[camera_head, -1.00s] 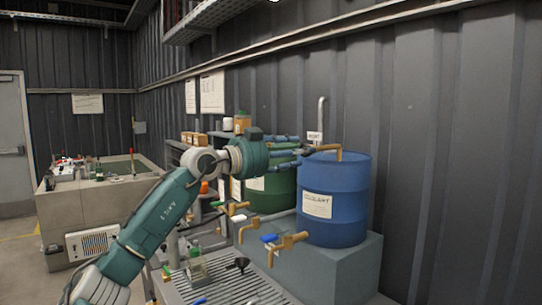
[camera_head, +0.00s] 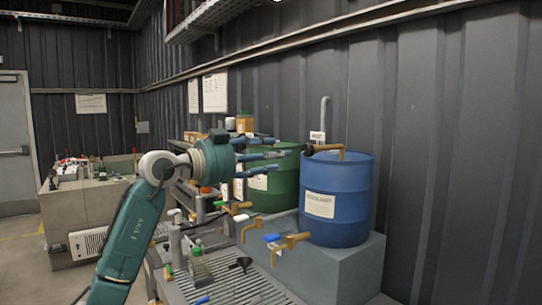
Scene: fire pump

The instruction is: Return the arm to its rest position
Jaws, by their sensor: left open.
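My left gripper (camera_head: 262,157) is at the end of the teal arm that comes in from the lower left. Its blue fingers are spread and point right, with nothing between them. They show in front of the green drum (camera_head: 283,188) and left of the blue drum (camera_head: 336,205). I cannot tell how far the fingers are from the drums. My right gripper does not show.
The drums stand on a grey block (camera_head: 352,268) with brass taps (camera_head: 291,240). A slatted bench (camera_head: 236,286) below holds a small bottle (camera_head: 198,263) and a black funnel (camera_head: 241,264). A concrete basin (camera_head: 85,200) stands at the left. Grey wall at right.

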